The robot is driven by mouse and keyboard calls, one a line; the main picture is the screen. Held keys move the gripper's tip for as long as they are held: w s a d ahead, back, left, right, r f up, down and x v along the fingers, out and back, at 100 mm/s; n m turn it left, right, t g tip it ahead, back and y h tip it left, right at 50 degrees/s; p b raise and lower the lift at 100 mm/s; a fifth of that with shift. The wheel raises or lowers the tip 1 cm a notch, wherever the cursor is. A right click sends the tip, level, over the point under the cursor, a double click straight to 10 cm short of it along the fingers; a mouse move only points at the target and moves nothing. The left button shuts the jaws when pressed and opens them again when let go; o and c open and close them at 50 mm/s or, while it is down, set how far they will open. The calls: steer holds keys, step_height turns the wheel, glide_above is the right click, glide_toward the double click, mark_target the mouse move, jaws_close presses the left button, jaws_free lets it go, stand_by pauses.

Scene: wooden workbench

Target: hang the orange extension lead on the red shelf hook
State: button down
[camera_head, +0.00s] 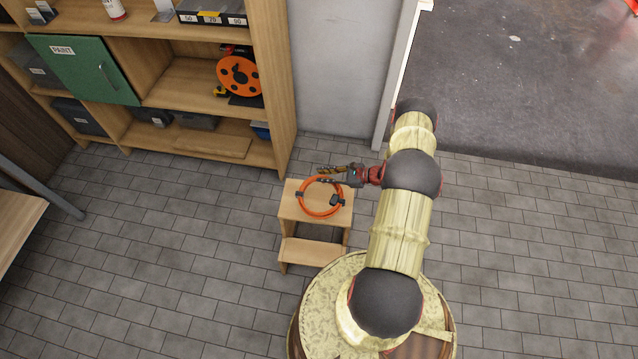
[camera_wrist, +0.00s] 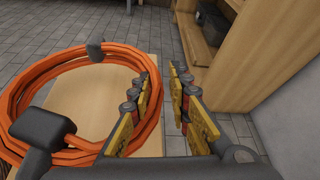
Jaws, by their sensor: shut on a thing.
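The orange extension lead (camera_head: 306,207) is a coiled loop with black parts, over the top step of the wooden step stool (camera_head: 290,191). I cannot tell whether it rests on the step or is slightly raised. My gripper (camera_head: 322,174) is at the coil's far right side, shut on the lead. In the wrist view the coil (camera_wrist: 95,52) fills the left, passing behind the left finger of my gripper (camera_wrist: 163,75); the grasped part is hidden. A narrow gap shows between the fingers. I cannot make out the red shelf hook in either view.
A wooden shelf unit (camera_head: 283,100) stands at the back left, with a green cabinet door (camera_head: 82,68) labelled PAINT and an orange cable reel (camera_head: 238,77). A wall (camera_head: 338,75) is behind the stool. Tiled floor is clear left of the stool.

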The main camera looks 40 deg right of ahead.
mark_target(319, 184)
steer(key=shift+w+a+f+b, duration=0.15)
steer(key=shift+w+a+f, duration=0.2)
steer(key=shift+f, duration=0.2)
steer(key=shift+w+a+f+b, duration=0.15)
steer(key=shift+w+a+f, duration=0.05)
steer(key=shift+w+f, duration=0.25)
step_height(319, 184, down, 3)
steer(key=shift+a+f+b, duration=0.1)
steer(key=shift+b, duration=0.9)
steer(key=c, duration=1.7)
jaws_free()
steer(key=shift+o, duration=0.2)
steer(key=shift+f, duration=0.1)
